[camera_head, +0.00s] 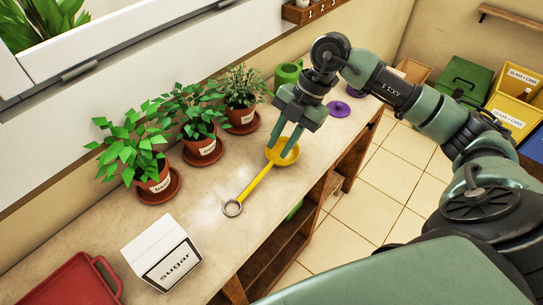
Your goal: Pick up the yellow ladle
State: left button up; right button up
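The yellow ladle (259,183) lies on the top of the shelving unit, its bowl (287,157) toward the back right and its ring-ended handle pointing to the front left. My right gripper (282,147) points down over the bowl. Its two green fingers are apart, with the tips at or just over the bowl. I cannot tell whether they touch it or whether the rim is between them. My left gripper is not in view.
Potted herbs on red saucers, one labelled basil (151,173), line the wall. A green watering can (288,75) and purple items (340,109) stand beyond. A sugar box (163,252) and red tray (70,284) are at front left. The counter (215,235) around the handle is clear.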

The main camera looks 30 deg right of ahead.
aim_at(267, 167)
jog(key=shift+s+f, duration=0.1)
jog(key=shift+f, duration=0.3)
jog(key=p+x, duration=0.1)
jog(key=x, duration=0.4)
jog(key=shift+a+f+p, duration=0.15)
jog(key=shift+a+p, duration=0.2)
jog(key=shift+p, duration=0.05)
jog(key=shift+a+f, duration=0.2)
jog(key=shift+f, duration=0.35)
grip_shut()
